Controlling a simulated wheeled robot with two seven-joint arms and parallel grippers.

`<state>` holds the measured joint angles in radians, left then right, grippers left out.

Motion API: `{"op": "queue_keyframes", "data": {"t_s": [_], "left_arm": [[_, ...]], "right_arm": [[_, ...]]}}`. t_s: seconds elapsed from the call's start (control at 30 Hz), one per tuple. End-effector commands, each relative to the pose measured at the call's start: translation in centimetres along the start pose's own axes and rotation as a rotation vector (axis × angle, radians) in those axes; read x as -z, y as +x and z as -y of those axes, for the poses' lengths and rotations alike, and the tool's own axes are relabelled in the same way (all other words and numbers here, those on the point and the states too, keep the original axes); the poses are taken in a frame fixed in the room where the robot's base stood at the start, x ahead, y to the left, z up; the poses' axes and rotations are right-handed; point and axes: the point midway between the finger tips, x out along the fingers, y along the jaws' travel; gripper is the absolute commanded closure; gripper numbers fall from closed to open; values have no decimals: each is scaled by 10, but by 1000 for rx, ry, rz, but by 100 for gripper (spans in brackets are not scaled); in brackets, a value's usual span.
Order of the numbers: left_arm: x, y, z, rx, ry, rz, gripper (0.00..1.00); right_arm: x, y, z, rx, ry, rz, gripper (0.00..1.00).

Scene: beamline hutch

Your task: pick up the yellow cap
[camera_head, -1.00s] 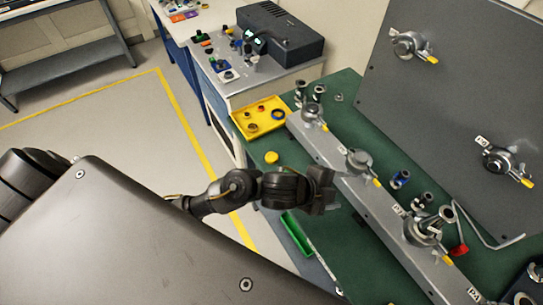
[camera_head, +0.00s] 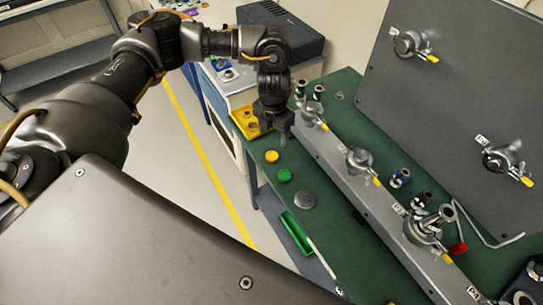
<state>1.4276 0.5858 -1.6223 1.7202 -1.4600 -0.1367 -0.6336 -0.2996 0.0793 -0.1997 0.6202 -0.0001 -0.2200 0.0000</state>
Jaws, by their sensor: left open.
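The yellow cap (camera_head: 271,156) is a small round disc lying on the green bench top (camera_head: 336,238), near its left edge. My left gripper (camera_head: 283,140) points down just above and to the right of the cap in the picture, near the yellow tray. It is open and apart from the cap, with nothing seen between its fingers. How high its fingertips are over the bench is hard to tell. My right gripper is not in view.
A green cap (camera_head: 285,175) and a grey disc (camera_head: 305,199) lie close to the yellow cap. A yellow tray (camera_head: 241,120) is partly hidden behind my gripper. A grey rail with clamps (camera_head: 344,165) runs along the right. A green bin (camera_head: 297,233) sits at the bench edge.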

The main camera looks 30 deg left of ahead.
Motion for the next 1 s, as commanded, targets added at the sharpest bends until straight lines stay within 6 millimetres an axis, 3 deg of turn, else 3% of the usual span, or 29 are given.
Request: {"op": "queue_keyframes", "data": {"t_s": [0.17,0.43,0.67,0.77,1.0], "left_arm": [[1,8,0,0,-3,-4,36],[0,48,-1,1,-3,-2,36],[0,56,-1,0,-1,1,36],[0,60,-2,0,-4,-1,36],[0,95,-6,-1,-3,-3,36]], "right_arm": [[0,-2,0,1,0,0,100],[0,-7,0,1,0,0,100],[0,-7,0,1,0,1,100],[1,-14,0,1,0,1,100],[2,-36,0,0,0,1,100]]}}
